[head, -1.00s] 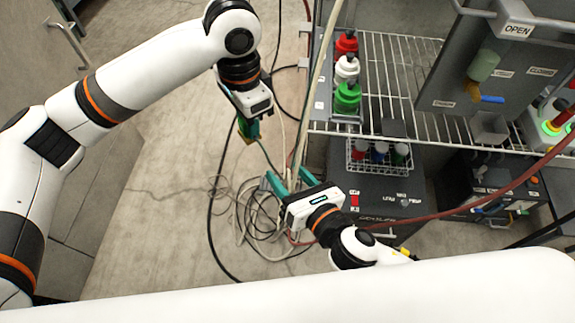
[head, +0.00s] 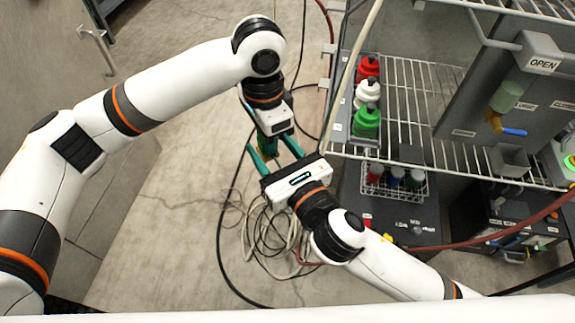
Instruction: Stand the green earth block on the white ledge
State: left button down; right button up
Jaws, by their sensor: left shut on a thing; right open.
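The green earth block (head: 267,147) hangs below my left gripper (head: 265,136), which is shut on it, left of the wire shelf. Much of the block is hidden by that gripper. My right gripper (head: 268,143) is open, its two teal fingers pointing up in the picture. In the head view the block's lower part shows between these fingers. I cannot tell whether they touch it. I cannot make out the white ledge for certain.
Red, white and green-capped bottles (head: 366,94) stand in a tray on the wire shelf (head: 420,90). A wire basket (head: 395,185) with small jars is below. Tangled cables (head: 275,235) lie on the floor. A red hose (head: 480,240) crosses at right.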

jog(key=shift+x, duration=1.1)
jog(key=shift+s, duration=0.1)
jog(key=c, duration=1.1)
pick_arm(q)
jog(key=c, duration=1.2)
grip_release()
pick_arm(e)
jog(key=shift+a, duration=0.1)
grip_shut()
pick_arm(q)
jog(key=shift+o, duration=0.6)
pick_arm(e)
jog(key=shift+s, duration=0.1)
pick_arm(q)
jog(key=shift+r, duration=0.1)
